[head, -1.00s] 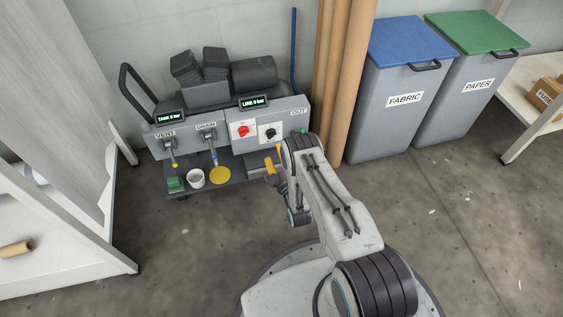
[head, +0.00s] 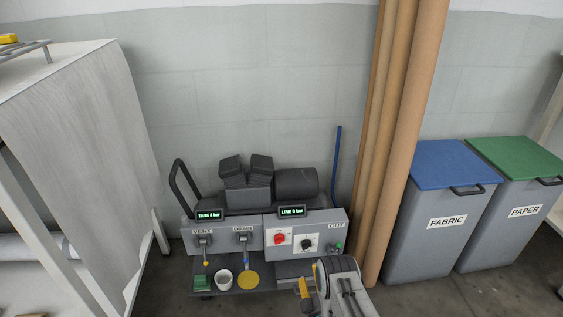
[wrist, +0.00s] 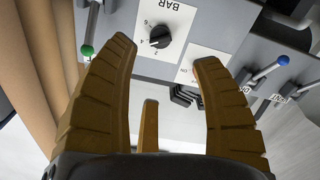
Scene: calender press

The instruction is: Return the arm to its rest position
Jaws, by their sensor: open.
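My gripper (head: 303,291) shows at the bottom of the head view, its yellow fingers in front of the lower right part of the grey panel unit (head: 305,222). Beyond the fingers are a black dial (wrist: 160,37) marked BAR, a green-tipped lever (wrist: 88,48) and a blue-tipped lever (wrist: 283,61). I see no finger touching the panel. Most of my arm is below the head picture.
A white cup (head: 223,280), a yellow disc (head: 248,280) and a green block (head: 202,283) sit on the unit's lower shelf. Tall brown rolls (head: 400,150) stand right of it, then the FABRIC bin (head: 440,225) and PAPER bin (head: 515,215). Floor shows before the bins.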

